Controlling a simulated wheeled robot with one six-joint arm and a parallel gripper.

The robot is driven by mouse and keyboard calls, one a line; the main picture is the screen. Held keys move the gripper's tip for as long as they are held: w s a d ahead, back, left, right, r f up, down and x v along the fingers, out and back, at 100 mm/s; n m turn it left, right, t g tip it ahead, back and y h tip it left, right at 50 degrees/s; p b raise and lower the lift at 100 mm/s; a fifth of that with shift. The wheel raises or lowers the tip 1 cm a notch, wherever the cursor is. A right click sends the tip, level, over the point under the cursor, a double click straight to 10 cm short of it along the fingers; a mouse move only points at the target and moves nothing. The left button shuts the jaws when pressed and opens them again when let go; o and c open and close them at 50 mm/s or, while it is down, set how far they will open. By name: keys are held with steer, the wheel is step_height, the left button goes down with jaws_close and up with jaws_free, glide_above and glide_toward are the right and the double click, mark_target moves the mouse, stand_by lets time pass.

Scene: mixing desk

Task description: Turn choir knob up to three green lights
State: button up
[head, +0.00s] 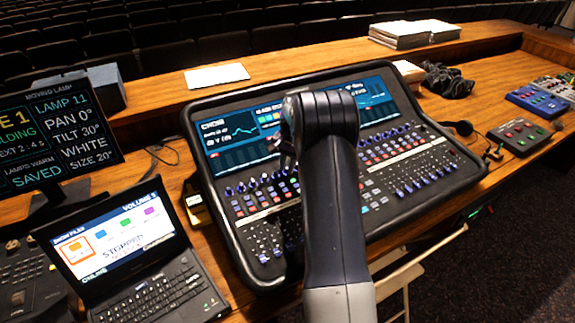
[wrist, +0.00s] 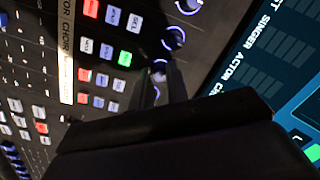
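The mixing desk (head: 233,222) lies in the middle of the head view, with rows of knobs below its screens. The left screen (head: 228,133) appears headed "CHOIR" and shows a curve. In the wrist view my gripper (wrist: 159,84) has its dark fingers at a knob row, with a lit knob (wrist: 158,71) at the fingers, partly hidden. Whether they grip it is unclear. Another knob (wrist: 173,38) with a lit ring is just above. A strip (wrist: 66,45) reads "ACTOR" and "CHO...". Three green lights cannot be made out.
A laptop (head: 150,262) and a monitor (head: 55,135) stand left of the desk. Small pedal boxes (head: 520,135) and a cable lie at the right. Papers (head: 217,76) lie on the rear ledge. A chair (head: 405,275) is at the front right.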

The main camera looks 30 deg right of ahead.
jaws_close()
steer(key=shift+m, duration=0.3)
steer(key=shift+m+b, duration=0.3)
steer(key=shift+m, duration=2.2)
steer(key=o, duration=0.5)
jaws_free()
steer(key=r, duration=0.3)
steer(key=s+r+b, duration=0.1)
steer(key=r, duration=0.6)
steer(key=shift+s+d+r, duration=0.2)
steer(key=shift+d+r, duration=0.15)
steer(key=shift+d, duration=0.05)
